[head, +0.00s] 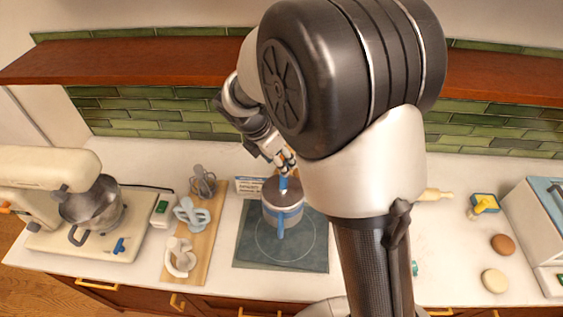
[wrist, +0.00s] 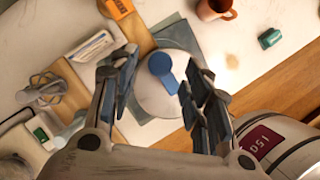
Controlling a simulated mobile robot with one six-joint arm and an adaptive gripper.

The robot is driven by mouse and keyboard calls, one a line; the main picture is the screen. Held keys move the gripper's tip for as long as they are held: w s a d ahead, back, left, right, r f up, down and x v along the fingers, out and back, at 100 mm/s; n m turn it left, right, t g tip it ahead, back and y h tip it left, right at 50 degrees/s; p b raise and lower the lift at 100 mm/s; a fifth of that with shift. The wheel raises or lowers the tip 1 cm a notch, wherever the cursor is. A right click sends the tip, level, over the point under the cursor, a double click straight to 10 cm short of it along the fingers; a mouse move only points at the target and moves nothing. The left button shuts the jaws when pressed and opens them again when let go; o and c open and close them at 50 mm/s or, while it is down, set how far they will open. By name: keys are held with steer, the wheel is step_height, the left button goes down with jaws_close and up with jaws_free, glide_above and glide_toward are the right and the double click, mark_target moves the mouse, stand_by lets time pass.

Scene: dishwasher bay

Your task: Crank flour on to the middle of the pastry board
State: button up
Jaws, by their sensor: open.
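A white flour sifter (head: 281,214) with a blue side handle and a blue crank knob on top stands upright on a dark grey board (head: 254,254) marked with a thin circle. In the wrist view the sifter (wrist: 158,103) shows from above, with its round blue knob (wrist: 160,64) and blue crank arm. My gripper (head: 285,168) is over the sifter's top. In the wrist view my gripper (wrist: 162,72) is open, with one finger on each side of the knob. I cannot tell whether a finger touches it. The board's far part is partly hidden behind the sifter and my arm.
A stand mixer (head: 60,200) stands further left. A small sign (head: 248,187) stands close behind the sifter. A terracotta mug (wrist: 214,8) shows in the wrist view.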

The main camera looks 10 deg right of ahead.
steer(key=shift+x, duration=1.5)
steer(key=c, duration=1.1)
steer(key=shift+o, duration=0.2)
steer(key=shift+d, duration=0.1)
